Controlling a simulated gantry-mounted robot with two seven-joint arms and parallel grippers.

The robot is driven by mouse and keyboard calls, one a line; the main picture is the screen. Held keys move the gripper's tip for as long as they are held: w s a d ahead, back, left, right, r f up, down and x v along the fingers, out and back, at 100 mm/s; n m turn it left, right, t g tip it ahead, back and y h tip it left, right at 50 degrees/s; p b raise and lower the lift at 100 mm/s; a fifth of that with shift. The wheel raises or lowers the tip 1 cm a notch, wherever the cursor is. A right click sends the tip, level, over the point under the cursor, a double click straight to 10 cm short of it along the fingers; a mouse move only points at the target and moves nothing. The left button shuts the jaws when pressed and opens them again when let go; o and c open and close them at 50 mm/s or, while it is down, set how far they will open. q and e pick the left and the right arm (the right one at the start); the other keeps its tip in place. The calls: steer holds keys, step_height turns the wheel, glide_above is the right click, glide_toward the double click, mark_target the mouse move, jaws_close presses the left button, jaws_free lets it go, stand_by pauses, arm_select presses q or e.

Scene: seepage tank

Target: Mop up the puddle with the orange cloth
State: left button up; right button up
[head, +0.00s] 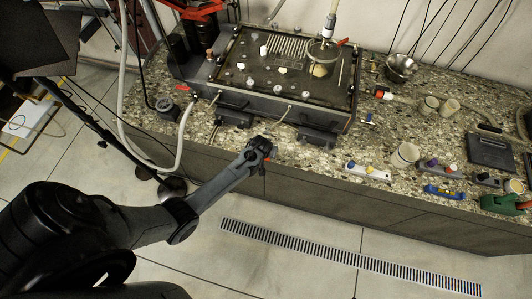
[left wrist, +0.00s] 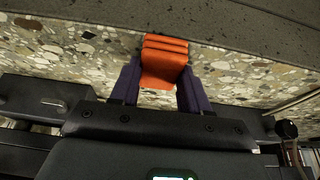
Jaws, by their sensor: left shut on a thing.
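The orange cloth (left wrist: 165,48) is folded in layers and sits between the two dark purple fingers of my left gripper (left wrist: 160,72) in the left wrist view. The gripper is shut on it. In the head view my left gripper (head: 262,150) is over the front edge of the speckled counter, just in front of the tank. The cloth is mostly hidden there by the gripper. I cannot make out a puddle clearly in either view. My right gripper is not in view.
A dark seepage tank (head: 283,70) with a clear top stands behind the gripper. A grey hose (head: 184,135) loops down at its left. Cups, a metal bowl (head: 400,67) and several small tools lie on the counter (head: 335,155) to the right. A floor drain (head: 340,256) runs below.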

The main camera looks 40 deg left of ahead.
arm_select(q)
steer(key=shift+w+a, duration=0.25)
steer(key=shift+w, duration=0.1)
steer(key=shift+r, duration=0.1)
steer(key=shift+r+p, duration=0.65)
steer(key=shift+p, duration=0.2)
steer(key=w+d+r+m+h, duration=0.15)
steer(key=d+r, duration=0.25)
steer(key=r, duration=0.5)
steer(key=w+d+r+m, duration=0.1)
steer(key=d+r+m, duration=0.1)
steer(key=d+r, duration=0.5)
steer(key=w+d+r+m+h, duration=0.1)
steer(key=d+r+m, duration=0.1)
steer(key=r, duration=0.9)
steer(key=s+p+v, duration=0.2)
steer(key=p+v, duration=1.9)
steer(key=v, duration=0.1)
steer(key=shift+d+f+t, duration=0.3)
steer(key=shift+d, duration=0.45)
